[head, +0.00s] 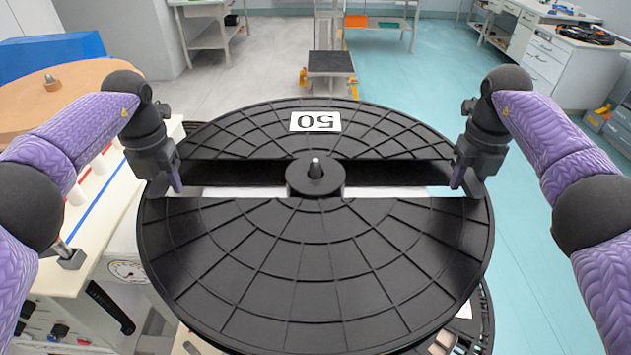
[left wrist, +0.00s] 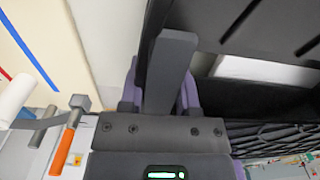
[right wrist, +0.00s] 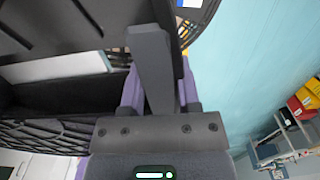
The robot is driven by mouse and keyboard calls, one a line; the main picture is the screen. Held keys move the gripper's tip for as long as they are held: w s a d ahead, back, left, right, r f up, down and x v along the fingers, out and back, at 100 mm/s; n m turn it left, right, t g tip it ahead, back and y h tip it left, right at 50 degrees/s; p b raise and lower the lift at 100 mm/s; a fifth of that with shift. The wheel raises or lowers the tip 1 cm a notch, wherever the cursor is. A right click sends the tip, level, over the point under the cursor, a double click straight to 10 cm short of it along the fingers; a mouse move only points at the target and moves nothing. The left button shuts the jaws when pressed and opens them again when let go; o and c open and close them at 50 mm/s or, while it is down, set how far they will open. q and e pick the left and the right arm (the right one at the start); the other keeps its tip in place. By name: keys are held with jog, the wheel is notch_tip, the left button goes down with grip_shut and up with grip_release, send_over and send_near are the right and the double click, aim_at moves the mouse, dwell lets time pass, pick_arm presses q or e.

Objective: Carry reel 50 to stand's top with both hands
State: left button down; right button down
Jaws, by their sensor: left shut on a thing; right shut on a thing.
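Reel 50 (head: 318,270) is a large black ribbed disc with a white "50" label and a centre hub, lying roughly flat in front of me. My left gripper (head: 176,183) is shut on the reel's left side, at the end of its straight slot. My right gripper (head: 458,181) is shut on the right side, at the slot's other end. Both wrist views show a finger against the black reel, in the left wrist view (left wrist: 172,75) and the right wrist view (right wrist: 152,70). A low stand with a dark square top (head: 330,62) is far ahead. I cannot tell whether it is the task's stand.
Another black reel (head: 478,315) shows partly beneath reel 50. A cream machine (head: 105,225) with a gauge stands close at left, beside a brown disc (head: 60,92). White benches (head: 560,60) are at back right. The teal floor (head: 535,220) at right is clear.

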pick_arm(q)
jog(key=shift+r, duration=0.1)
pick_arm(e)
jog(key=shift+r, duration=0.1)
dwell(0.3)
